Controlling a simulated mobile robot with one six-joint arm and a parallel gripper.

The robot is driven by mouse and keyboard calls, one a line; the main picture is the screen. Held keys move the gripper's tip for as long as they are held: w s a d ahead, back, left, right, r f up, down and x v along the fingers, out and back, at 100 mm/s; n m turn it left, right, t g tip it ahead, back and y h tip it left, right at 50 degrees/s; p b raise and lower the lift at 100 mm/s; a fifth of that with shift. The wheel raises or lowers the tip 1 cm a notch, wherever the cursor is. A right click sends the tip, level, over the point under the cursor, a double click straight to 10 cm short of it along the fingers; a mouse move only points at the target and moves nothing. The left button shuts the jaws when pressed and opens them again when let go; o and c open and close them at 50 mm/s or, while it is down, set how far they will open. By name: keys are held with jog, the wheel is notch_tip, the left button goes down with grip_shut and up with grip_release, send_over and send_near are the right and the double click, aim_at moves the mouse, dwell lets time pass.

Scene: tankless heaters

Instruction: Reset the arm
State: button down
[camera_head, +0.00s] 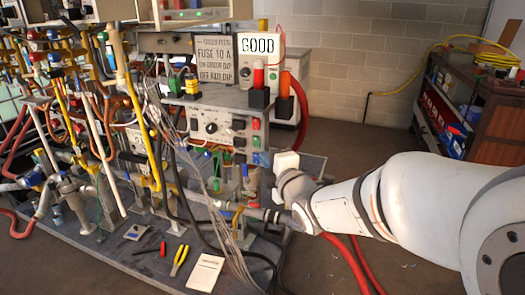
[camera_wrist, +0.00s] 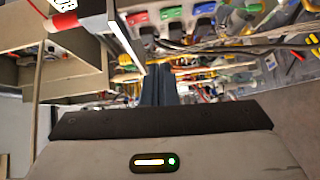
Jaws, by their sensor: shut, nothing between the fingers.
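My white arm (camera_head: 365,205) reaches in from the right in the head view. Its grey wrist end (camera_head: 295,187) is beside the right edge of the equipment bench, in front of the grey control box. The fingers cannot be made out in the head view. In the wrist view, my gripper (camera_wrist: 158,82) shows dark fingers closed together, with nothing held between them. They point toward a row of coloured connectors and cables. I cannot tell whether the fingertips touch anything.
The bench (camera_head: 110,262) is crowded with pipes, cables and loose pliers (camera_head: 179,261). A grey control box (camera_head: 212,127) and red cylinders stand close to the wrist. Red hoses (camera_head: 345,262) run below my arm. A tool cart (camera_head: 465,105) stands right. Open floor (camera_head: 365,135) lies behind my arm.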

jog(key=shift+s+d, duration=0.15)
jog(key=shift+s, duration=0.15)
jog(key=s+d+r+m+g+h+p, duration=0.3)
jog(key=s+d+m+g+h+p, duration=0.1)
jog(key=s+d+m+p, duration=0.3)
jog(key=s+d+r+m+g+h+p, duration=0.4)
jog(key=s+d+m+p, duration=0.2)
jog(key=m+p, duration=0.3)
jog(key=s+d+r+m+g+p, duration=0.1)
jog(key=s+m+g+p, duration=0.4)
jog(key=s, duration=0.5)
jog(key=shift+d+r+m+y, duration=0.2)
jog(key=shift+r+m+y, duration=0.1)
jog(key=shift+r+m, duration=0.45)
jog(key=shift+s, duration=0.1)
